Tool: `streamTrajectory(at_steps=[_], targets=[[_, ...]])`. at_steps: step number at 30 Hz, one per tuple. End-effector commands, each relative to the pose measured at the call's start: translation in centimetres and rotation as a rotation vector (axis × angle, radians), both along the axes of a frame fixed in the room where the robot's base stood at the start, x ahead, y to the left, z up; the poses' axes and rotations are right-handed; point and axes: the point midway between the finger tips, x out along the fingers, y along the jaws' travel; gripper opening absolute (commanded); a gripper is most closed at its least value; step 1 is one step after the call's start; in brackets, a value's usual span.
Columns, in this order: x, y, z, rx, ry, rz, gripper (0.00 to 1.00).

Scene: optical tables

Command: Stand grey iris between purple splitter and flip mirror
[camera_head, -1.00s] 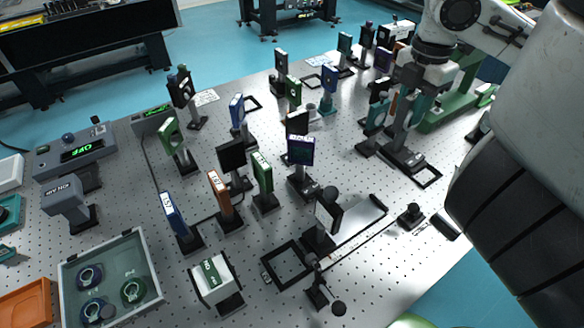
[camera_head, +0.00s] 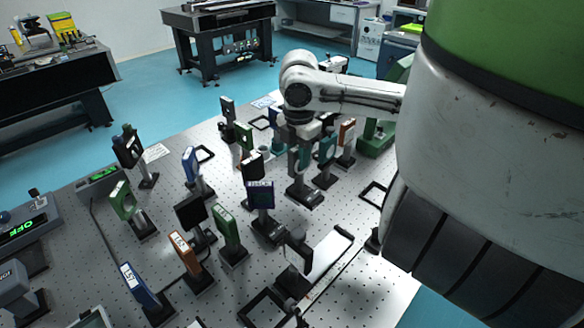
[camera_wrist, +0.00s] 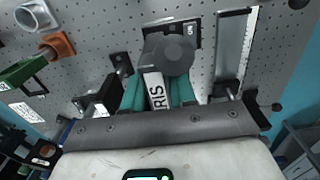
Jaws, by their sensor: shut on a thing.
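My gripper (camera_head: 301,152) is shut on the grey iris (camera_wrist: 157,92). Its "IRIS" label shows between the teal fingers in the wrist view. The iris looks upright, with its black base (camera_head: 305,195) low over or on the table; I cannot tell whether it touches. The iris face is mostly hidden by the fingers.
A teal mount (camera_head: 327,148) stands close right of my gripper. Green (camera_head: 226,228), orange (camera_head: 184,252) and black (camera_head: 190,212) mounts stand to the left. A flat plate with a ruled strip (camera_head: 328,256) lies front right. An empty black frame (camera_head: 373,192) lies to the right.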

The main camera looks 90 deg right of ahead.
Motion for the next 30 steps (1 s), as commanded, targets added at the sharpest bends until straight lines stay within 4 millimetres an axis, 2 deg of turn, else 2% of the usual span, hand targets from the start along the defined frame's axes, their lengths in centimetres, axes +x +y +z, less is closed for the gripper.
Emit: streamTrajectory(at_steps=[10, 15, 18, 29, 30], targets=[[1.5, -0.7, -1.9, -0.002, 0.001, 0.001, 0.0], [1.6, -0.7, -4.4, 0.002, 0.001, 0.0, 0.0], [1.6, -0.7, -5.1, -0.001, 0.0, 0.0, 0.0], [1.6, -0.7, -5.5, -0.001, 0.0, 0.0, 0.0], [1.6, -0.7, -5.5, 0.0, 0.0, 0.0, 0.29]])
